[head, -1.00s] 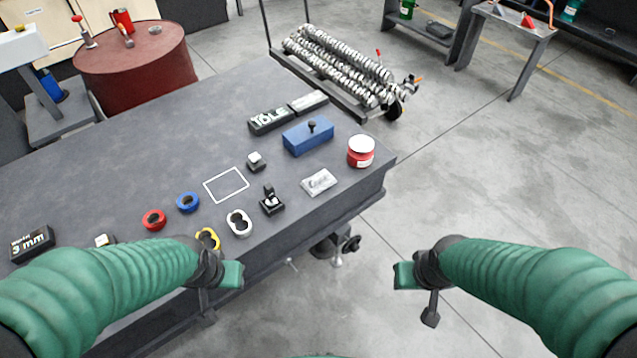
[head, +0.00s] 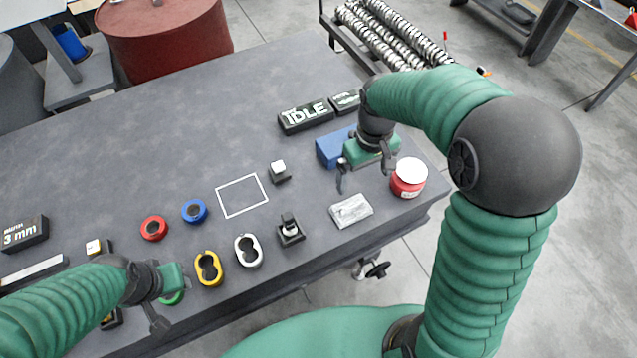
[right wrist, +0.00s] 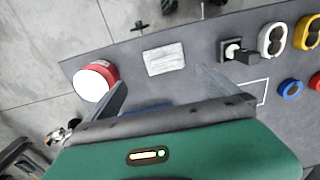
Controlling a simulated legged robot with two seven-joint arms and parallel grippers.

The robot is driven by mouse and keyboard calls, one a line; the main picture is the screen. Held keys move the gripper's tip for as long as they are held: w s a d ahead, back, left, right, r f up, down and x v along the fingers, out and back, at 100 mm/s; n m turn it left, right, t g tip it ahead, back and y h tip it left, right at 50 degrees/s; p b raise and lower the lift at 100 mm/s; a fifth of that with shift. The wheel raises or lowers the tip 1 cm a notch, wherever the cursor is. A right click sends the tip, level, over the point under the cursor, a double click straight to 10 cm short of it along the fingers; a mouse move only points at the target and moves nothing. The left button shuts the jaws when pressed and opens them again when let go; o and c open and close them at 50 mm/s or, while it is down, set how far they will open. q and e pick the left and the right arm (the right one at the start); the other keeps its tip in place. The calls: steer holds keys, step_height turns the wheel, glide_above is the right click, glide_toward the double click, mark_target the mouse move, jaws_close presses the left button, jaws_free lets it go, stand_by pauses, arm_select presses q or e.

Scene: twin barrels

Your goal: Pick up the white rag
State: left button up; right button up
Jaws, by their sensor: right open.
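The white rag (head: 351,211) is a small, flat, pale grey-white rectangle lying near the front right edge of the dark table. It also shows in the right wrist view (right wrist: 164,59), ahead of the fingers. My right gripper (head: 364,174) is open and empty, pointing down above the table between the blue box and the red tin. It is behind the rag as seen from the head, apart from it. My left gripper (head: 172,298) hangs over the front left table edge; its jaws are not clear.
The red tin with a white lid (head: 409,178) stands close to the right gripper. The blue box (head: 334,148) is partly hidden behind that gripper. A small black stand (head: 290,232) and a white double-ring piece (head: 248,250) lie left of the rag.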

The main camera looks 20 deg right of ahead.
steer(key=w, duration=0.1)
steer(key=b, duration=0.2)
glide_above(352, 207)
step_height(352, 207, down, 10)
steer(key=shift+f, duration=0.2)
steer(key=shift+w+d+f, duration=0.1)
steer(key=shift+d+f, duration=0.2)
steer(key=shift+f, duration=0.2)
steer(key=shift+d+f, duration=0.25)
steer(key=shift+f, duration=0.25)
steer(key=f, duration=0.3)
steer(key=shift+w+a+f, duration=0.2)
steer(key=shift+f, duration=0.1)
steer(key=shift+s+a, duration=0.2)
steer(key=shift+a, duration=0.2)
steer(key=shift+c, duration=1.1)
steer(key=shift+d+f, duration=0.1)
steer(key=c, duration=0.5)
steer(key=shift+s, duration=0.1)
steer(key=c, duration=0.4)
arm_select(q)
steer(key=shift+s+a+f, duration=0.3)
steer(key=shift+a+f, duration=0.05)
steer(key=shift+f, duration=0.25)
steer(key=shift+s+a+f, duration=0.25)
steer(key=shift+a+f, duration=0.1)
steer(key=shift+f, duration=0.2)
arm_select(e)
steer(key=shift+o, duration=0.2)
